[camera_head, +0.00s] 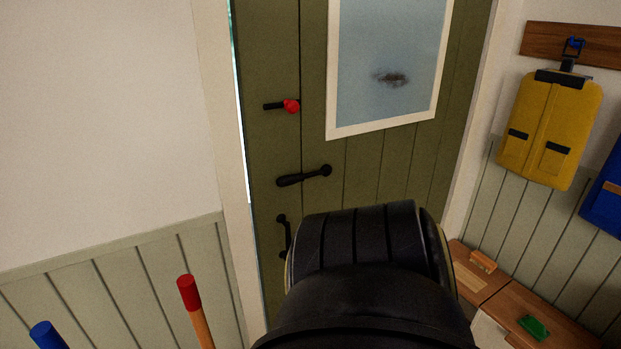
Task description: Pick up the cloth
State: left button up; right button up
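I cannot make out a cloth in the head view. A large black rounded part, which looks like one of my own arm links, fills the lower middle and hides part of the door and floor. Neither of my grippers shows in this view.
A green plank door (345,170) has a pane (390,50) with a dark smudge (391,78), a black handle (304,176) and a red-knobbed bolt (284,106). At right, a yellow bag (549,128) hangs above a wooden bench (505,307) holding a green object (534,327) and an orange one (483,261).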

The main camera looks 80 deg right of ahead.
aim_at(532, 325)
jog(key=z, duration=3.9)
jog(key=i, duration=0.5)
jog(key=k, duration=0.4)
jog(key=z, duration=1.15)
jog(key=i, duration=1.15)
jog(key=u, duration=0.9)
jog(key=i, duration=0.55)
jog(key=u, duration=0.6)
